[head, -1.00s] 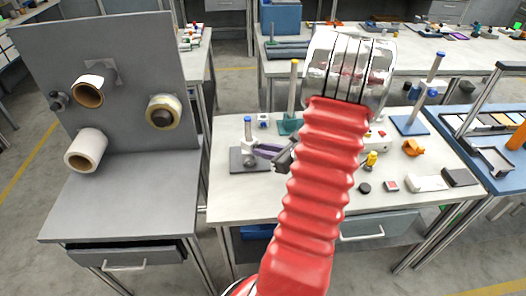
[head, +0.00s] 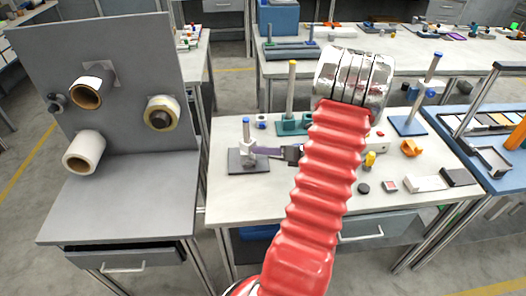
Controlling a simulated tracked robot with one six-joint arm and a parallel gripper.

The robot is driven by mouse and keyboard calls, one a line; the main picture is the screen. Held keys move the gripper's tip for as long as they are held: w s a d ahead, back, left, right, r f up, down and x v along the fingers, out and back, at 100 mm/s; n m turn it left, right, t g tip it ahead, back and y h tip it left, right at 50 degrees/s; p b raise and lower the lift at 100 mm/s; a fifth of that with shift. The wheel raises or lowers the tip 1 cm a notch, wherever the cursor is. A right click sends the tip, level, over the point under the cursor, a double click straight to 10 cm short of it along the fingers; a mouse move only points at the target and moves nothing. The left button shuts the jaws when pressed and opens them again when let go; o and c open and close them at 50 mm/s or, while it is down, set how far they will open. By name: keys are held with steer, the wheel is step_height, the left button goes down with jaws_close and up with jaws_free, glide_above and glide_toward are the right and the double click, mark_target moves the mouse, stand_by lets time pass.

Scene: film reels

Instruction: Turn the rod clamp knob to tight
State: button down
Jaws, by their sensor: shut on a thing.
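The rod clamp is a pale grey block (head: 248,147) on a short upright rod with a blue tip (head: 246,121). The rod stands on a dark grey base plate (head: 240,167) at the left of the white table. The knob's turn position cannot be made out. My red arm covers the middle of the table.
A green-based stand with a tall yellow-tipped rod (head: 291,88) stands close behind my gripper. A blue stand (head: 408,125), an orange part (head: 411,148) and a dark puck (head: 363,188) lie to the right. The table's front left is clear.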

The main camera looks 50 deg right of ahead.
stand_by(0.4)
steer(key=c, duration=1.6)
jaws_free()
steer(key=shift+o, duration=0.2)
steer(key=v, duration=1.3)
steer(key=shift+s, duration=0.35)
steer(key=shift+r, duration=0.1)
